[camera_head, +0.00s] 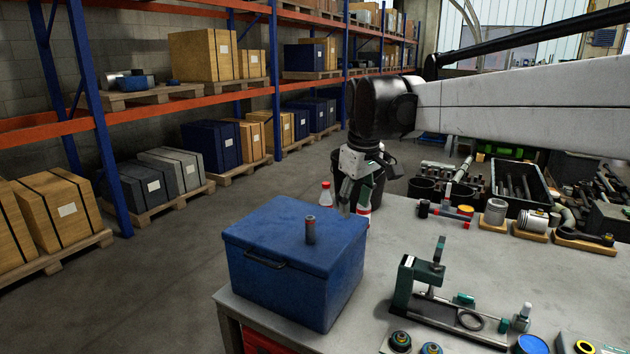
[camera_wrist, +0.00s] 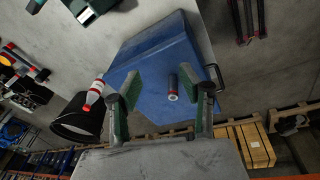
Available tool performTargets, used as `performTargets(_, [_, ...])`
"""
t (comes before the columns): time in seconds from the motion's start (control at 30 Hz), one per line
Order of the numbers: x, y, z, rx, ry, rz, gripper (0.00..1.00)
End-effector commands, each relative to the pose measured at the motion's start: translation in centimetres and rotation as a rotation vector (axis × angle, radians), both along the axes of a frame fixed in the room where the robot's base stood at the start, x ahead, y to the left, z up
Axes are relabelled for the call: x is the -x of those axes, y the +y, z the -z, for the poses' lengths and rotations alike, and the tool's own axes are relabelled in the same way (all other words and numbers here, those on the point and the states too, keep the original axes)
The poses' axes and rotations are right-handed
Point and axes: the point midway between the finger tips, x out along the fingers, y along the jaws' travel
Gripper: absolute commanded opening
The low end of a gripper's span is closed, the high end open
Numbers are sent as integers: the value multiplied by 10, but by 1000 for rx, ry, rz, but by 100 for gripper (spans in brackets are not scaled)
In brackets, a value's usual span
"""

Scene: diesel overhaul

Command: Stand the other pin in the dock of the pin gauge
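In the wrist view the pin (camera_wrist: 172,86) appears between my fingers, closer to the right one. My gripper (camera_head: 352,200) is beyond the box's back right corner, apart from the pin. Its green-padded fingers (camera_wrist: 160,78) are spread wide and empty. The green gauge (camera_head: 404,287) stands on the table right of the box, with a tall upright, a ring and a small plunger-like part. I cannot tell which part is the dock.
Red-and-white bottles (camera_head: 364,198) stand near my gripper, and one shows beside my left finger (camera_wrist: 94,95). A black bin (camera_wrist: 75,122) is behind the table. Engine parts and a dark tray (camera_head: 517,187) fill the table's back right. Bare table (camera_head: 395,235) lies between box and parts.

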Motion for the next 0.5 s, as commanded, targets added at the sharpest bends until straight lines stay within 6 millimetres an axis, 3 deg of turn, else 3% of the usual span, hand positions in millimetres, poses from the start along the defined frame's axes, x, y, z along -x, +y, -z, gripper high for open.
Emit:
performTargets(0.03, [-16, 11, -5, 8, 16, -34, 40])
performTargets(0.2, [-58, 42, -3, 35, 77, -145, 40])
performTargets(0.5, [-109, 88, 13, 68, 167, -310, 40])
